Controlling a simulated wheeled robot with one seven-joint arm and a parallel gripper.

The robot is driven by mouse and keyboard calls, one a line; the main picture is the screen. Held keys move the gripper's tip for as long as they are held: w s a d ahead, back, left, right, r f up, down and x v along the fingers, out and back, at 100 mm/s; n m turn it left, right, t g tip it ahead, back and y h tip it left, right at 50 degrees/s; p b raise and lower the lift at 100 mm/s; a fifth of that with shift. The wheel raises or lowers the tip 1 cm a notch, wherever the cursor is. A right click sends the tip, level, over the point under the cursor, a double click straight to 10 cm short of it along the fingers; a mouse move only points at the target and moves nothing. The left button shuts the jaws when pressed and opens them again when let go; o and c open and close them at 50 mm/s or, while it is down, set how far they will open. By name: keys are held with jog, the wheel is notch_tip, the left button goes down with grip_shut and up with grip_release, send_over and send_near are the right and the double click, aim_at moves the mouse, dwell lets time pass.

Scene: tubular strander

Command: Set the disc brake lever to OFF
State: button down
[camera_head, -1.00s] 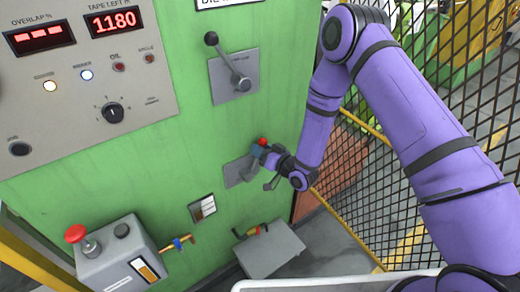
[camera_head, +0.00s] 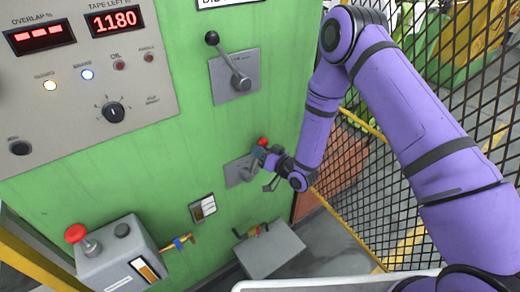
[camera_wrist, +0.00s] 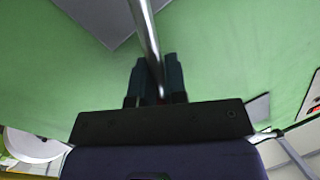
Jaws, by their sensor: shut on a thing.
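A lever with a red knob (camera_head: 263,142) stands out from a small grey plate (camera_head: 236,173) on the green cabinet. My gripper (camera_head: 264,151) is at this lever, just below the knob. In the wrist view my gripper (camera_wrist: 160,65) has its dark fingers shut on the metal lever rod (camera_wrist: 147,32), which runs up out of the picture. A second lever with a black knob (camera_head: 211,38) stands on a larger grey plate (camera_head: 223,92) above. I cannot read any position marks on the plates.
A control panel (camera_head: 62,120) with displays and a dial is at upper left. A grey box with a red button (camera_head: 76,233) is at lower left. A small grey box (camera_head: 268,252) sits below the levers. A mesh fence (camera_head: 470,80) stands at the right.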

aim_at(225, 157)
jog(key=shift+w+r, duration=0.4)
jog(key=shift+r, duration=0.15)
jog(key=shift+s+a+r+n, duration=0.35)
jog(key=shift+s+a+n, duration=0.15)
jog(key=shift+a+n, duration=0.4)
jog(key=s+a+n, duration=0.1)
jog(key=a+n, duration=0.1)
jog(key=s+a+n+h, duration=0.1)
jog(key=s+a+n, duration=0.1)
jog(key=shift+a+r+n, duration=0.1)
jog(key=shift+a+n, duration=0.1)
jog(key=shift+n, duration=0.1)
jog(key=shift+s+a+f+n+h, duration=0.3)
jog(key=shift+s+a+n, duration=0.25)
jog(key=shift+a+n, duration=0.15)
jog(key=shift+s+a+f+n+h, duration=0.15)
jog(key=shift+s+a+n+h, duration=0.15)
jog(key=shift+s+a+n, duration=0.3)
jog(key=shift+a, duration=0.2)
jog(key=c, duration=1.2)
grip_release()
jog(key=shift+o, duration=0.2)
jog(key=shift+s, duration=0.1)
jog(key=shift+f, duration=0.15)
